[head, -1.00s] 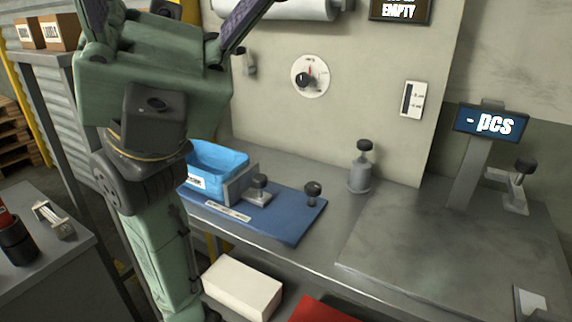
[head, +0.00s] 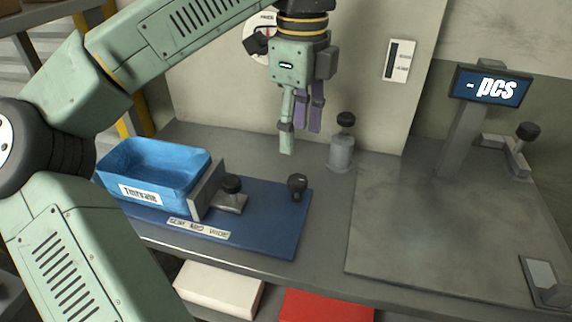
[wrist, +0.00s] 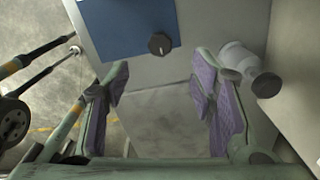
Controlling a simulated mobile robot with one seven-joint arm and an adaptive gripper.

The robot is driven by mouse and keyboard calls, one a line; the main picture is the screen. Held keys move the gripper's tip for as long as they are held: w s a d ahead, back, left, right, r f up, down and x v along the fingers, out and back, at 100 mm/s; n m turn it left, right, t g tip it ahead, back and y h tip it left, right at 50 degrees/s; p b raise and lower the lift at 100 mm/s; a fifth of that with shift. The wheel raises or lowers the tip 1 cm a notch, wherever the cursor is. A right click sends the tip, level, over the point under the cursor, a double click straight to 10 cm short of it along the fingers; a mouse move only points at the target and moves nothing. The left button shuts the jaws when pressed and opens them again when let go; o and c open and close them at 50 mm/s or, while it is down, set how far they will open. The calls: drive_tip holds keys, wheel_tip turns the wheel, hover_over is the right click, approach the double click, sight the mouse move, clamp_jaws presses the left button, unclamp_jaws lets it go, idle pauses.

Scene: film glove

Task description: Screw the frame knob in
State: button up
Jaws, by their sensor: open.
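Several black knobs are in view, and none is marked as the frame knob. One knob (head: 297,184) stands upright at the right end of the blue mat (head: 265,225). Another knob (head: 231,184) sits on a grey clamp block beside the bracket (head: 206,192) at the blue bin. My gripper (head: 301,140) is open, empty and pointing down, above and behind the mat's right-end knob. In the wrist view this knob (wrist: 159,43) shows beyond the gap between my open fingers (wrist: 160,82), not touching them.
A grey canister (head: 342,152) with a black top stands close to the right of my gripper. A blue bin (head: 150,170) sits on the mat's left. A scale plate (head: 440,225), display (head: 490,88) and another black knob (head: 528,131) are at right.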

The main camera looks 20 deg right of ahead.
sight(298, 179)
wheel_tip(298, 179, down, 10)
drive_tip(key=shift+s+d+r+p, duration=0.1)
drive_tip(key=shift+p, duration=0.75)
drive_tip(key=shift+c, duration=0.5)
drive_tip(key=c, duration=1)
